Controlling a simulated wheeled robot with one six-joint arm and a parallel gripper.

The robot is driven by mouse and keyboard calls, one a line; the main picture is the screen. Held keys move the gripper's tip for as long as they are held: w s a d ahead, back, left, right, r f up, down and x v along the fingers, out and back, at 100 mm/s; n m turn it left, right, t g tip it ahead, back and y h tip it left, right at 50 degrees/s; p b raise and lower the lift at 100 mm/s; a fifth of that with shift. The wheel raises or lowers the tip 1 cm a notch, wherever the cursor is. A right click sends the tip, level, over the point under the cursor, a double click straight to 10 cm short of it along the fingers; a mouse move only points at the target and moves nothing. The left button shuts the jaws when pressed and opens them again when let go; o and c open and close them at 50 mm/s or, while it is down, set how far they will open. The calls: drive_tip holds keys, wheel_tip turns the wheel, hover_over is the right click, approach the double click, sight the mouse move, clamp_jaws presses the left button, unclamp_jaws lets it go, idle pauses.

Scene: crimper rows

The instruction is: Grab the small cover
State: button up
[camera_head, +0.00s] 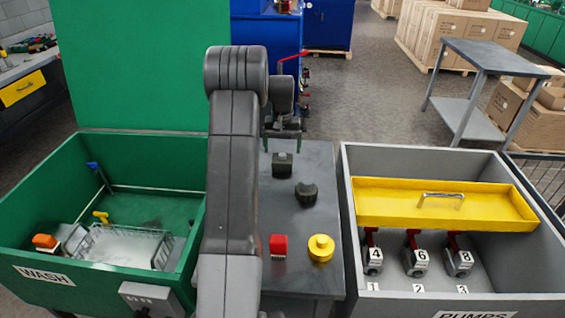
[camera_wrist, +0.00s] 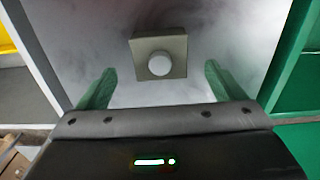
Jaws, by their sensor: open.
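A small square piece with a round knob on top (camera_head: 282,163) stands near the far end of the grey table between the two bins. It is the likeliest small cover. In the wrist view the square piece (camera_wrist: 160,55) shows its pale round knob, centred ahead of my fingertips and apart from them. My gripper (camera_head: 283,135) is open and empty, with its green fingers spread wide. In the wrist view my gripper (camera_wrist: 158,85) has one finger on each side below the square piece. Its height above the table is hard to tell.
A dark round knob-like piece (camera_head: 306,192), a red block (camera_head: 278,245) and a yellow cylinder (camera_head: 320,248) stand nearer on the table. A green WASH bin (camera_head: 95,265) is left. A grey PUMPS bin (camera_head: 415,300) with a yellow tray (camera_head: 440,212) and several pumps is right.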

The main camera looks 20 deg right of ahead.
sight(282, 155)
drive_tip(key=shift+s+f+p, duration=0.1)
drive_tip(key=shift+f+p, duration=0.35)
drive_tip(key=shift+f, duration=2.75)
drive_tip(key=shift+c, duration=0.2)
drive_tip(key=c, duration=1.3)
